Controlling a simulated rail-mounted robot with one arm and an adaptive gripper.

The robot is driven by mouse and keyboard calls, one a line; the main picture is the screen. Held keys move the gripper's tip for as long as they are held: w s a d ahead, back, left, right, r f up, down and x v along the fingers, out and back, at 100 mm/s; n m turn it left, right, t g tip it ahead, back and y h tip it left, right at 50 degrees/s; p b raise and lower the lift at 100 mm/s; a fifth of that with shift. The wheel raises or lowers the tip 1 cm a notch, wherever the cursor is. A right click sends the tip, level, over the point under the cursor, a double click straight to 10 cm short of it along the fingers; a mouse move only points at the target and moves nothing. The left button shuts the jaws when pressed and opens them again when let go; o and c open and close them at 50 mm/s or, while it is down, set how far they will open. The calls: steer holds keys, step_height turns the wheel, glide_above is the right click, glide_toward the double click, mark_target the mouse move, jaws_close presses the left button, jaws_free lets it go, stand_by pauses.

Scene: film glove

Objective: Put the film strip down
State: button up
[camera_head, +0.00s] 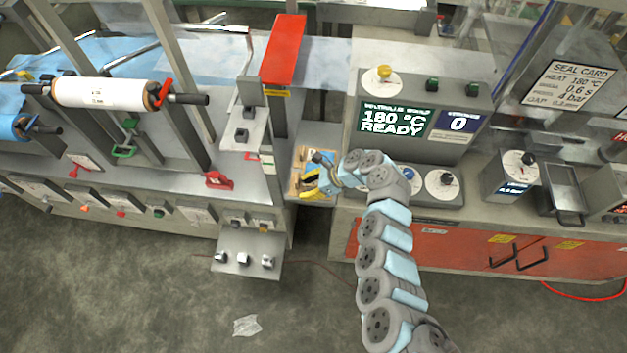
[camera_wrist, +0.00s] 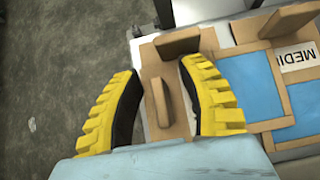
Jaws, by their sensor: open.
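My gripper (camera_head: 312,184) is over a small tan tray (camera_head: 300,160) between the two machines. In the wrist view its yellow ribbed fingers (camera_wrist: 160,75) are open and apart, with no film between them. An upright tan slat (camera_wrist: 158,101) of the tray shows in the gap between the fingers. Flat blue pieces (camera_wrist: 252,82) lie in the tray's compartments to the right of the fingers; I cannot tell whether one of them is the film strip. My gripper and wrist hide part of the tray in the head view.
A white label reading "MEDI" (camera_wrist: 297,60) sits in the tray. A sealing machine with a "180 °C READY" display (camera_head: 395,119) stands at right, close to my arm. A film roll (camera_head: 105,92) is at left. Crumpled clear film (camera_head: 246,326) lies on the open floor.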

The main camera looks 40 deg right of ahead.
steer(key=shift+f, duration=0.1)
jaws_close()
stand_by(0.5)
steer(key=shift+w+r, duration=0.1)
steer(key=shift+r, duration=0.45)
steer(key=shift+s+a+r, duration=0.1)
steer(key=shift+r, duration=0.65)
steer(key=shift+s+a+r, duration=0.1)
steer(key=shift+r, duration=0.6)
steer(key=shift+s+a+r, duration=0.25)
steer(key=shift+s+r, duration=0.2)
steer(key=shift+s, duration=0.05)
steer(key=s+a+r+p, duration=0.6)
steer(key=s+r+p, duration=0.2)
steer(key=p, duration=0.7)
steer(key=s, duration=0.2)
steer(key=shift+s+a, duration=0.15)
steer(key=shift+s, duration=0.25)
